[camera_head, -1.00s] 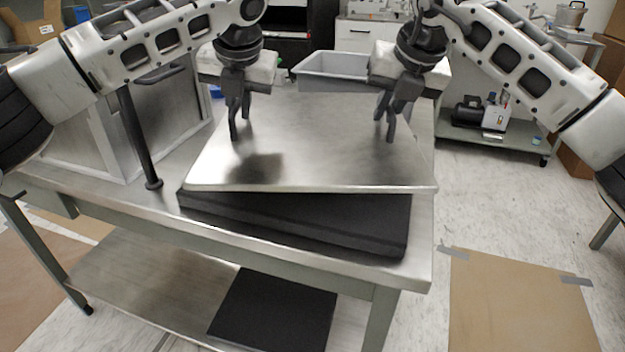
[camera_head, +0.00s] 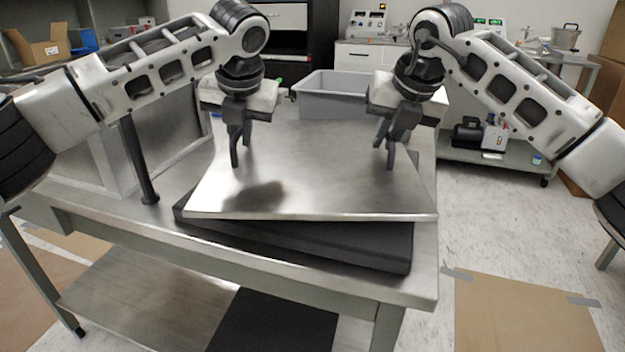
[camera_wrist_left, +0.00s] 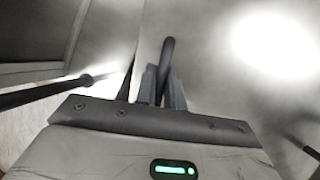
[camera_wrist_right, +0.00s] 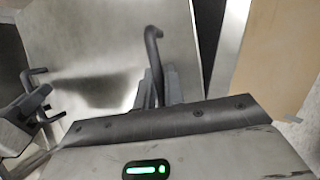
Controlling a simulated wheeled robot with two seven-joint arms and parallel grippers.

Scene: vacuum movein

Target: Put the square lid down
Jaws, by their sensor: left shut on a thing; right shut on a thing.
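The square lid (camera_head: 310,180) is a flat, shiny metal plate with two dark bar handles, held about level over a black pad (camera_head: 300,243) on the metal table. I cannot tell whether the lid touches the pad. The lid is turned relative to the pad, and its right front corner sticks out past it. My left gripper (camera_head: 236,132) is shut on the left handle, which also shows in the left wrist view (camera_wrist_left: 167,55). My right gripper (camera_head: 390,138) is shut on the right handle, which also shows in the right wrist view (camera_wrist_right: 152,48).
A dark post (camera_head: 140,165) and a metal box-like chamber (camera_head: 90,150) stand on the table left of the lid. A grey bin (camera_head: 335,95) is behind the lid. The table (camera_head: 425,255) has a narrow bare strip at the right. A pump (camera_head: 478,134) sits on a cart beyond.

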